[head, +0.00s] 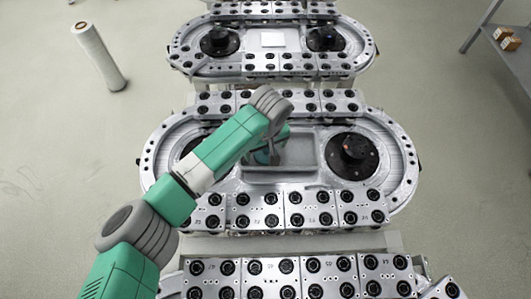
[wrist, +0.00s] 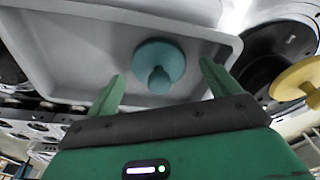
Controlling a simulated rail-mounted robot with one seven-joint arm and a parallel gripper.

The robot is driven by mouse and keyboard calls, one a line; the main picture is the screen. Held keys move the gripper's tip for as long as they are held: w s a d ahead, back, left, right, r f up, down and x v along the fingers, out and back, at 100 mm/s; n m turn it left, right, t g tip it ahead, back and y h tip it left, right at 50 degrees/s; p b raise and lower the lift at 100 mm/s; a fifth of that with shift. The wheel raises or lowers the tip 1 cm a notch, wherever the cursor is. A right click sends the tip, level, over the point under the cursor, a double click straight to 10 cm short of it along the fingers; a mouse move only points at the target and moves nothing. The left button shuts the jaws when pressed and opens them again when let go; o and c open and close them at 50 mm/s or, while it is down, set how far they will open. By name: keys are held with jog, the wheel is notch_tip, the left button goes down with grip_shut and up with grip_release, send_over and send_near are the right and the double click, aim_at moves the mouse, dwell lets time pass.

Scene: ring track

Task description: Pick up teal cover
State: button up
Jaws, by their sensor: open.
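The teal cover (wrist: 158,60) is a round disc with a knob. It lies in a grey tray (wrist: 75,75) in the wrist view, with the knob towards my gripper. My gripper (wrist: 162,71) is open, one green finger to each side of the knob in the picture. No finger visibly touches the cover, and the gap in depth is hard to judge. In the head view the same grey tray (head: 297,151) sits in the middle of the nearer ring track, and my arm hides part of it and most of my gripper.
A black round hub (head: 352,156) stands just right of the tray. A yellow round object (wrist: 295,78) shows at the right edge of the wrist view. Metal blocks with black rollers (head: 308,208) line the track. A second ring track (head: 272,68) lies beyond.

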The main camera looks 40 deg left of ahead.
jog(key=c, duration=1.1)
jog(key=shift+o, duration=0.2)
jog(key=shift+r, duration=0.1)
jog(key=shift+r, duration=0.35)
notch_tip(320, 180, up, 3)
jog(key=shift+f+p, duration=0.1)
jog(key=shift+p, duration=0.55)
jog(key=s+d, duration=0.2)
jog(key=s, duration=0.2)
jog(key=s+d+r+p, duration=0.1)
jog(key=s+d, duration=0.2)
jog(key=s, duration=0.2)
jog(key=s+d, duration=0.3)
jog(key=s, duration=0.1)
jog(key=shift+s+d+r+p, duration=0.15)
jog(key=shift+s+d+p, duration=0.05)
jog(key=shift+s+p, duration=0.2)
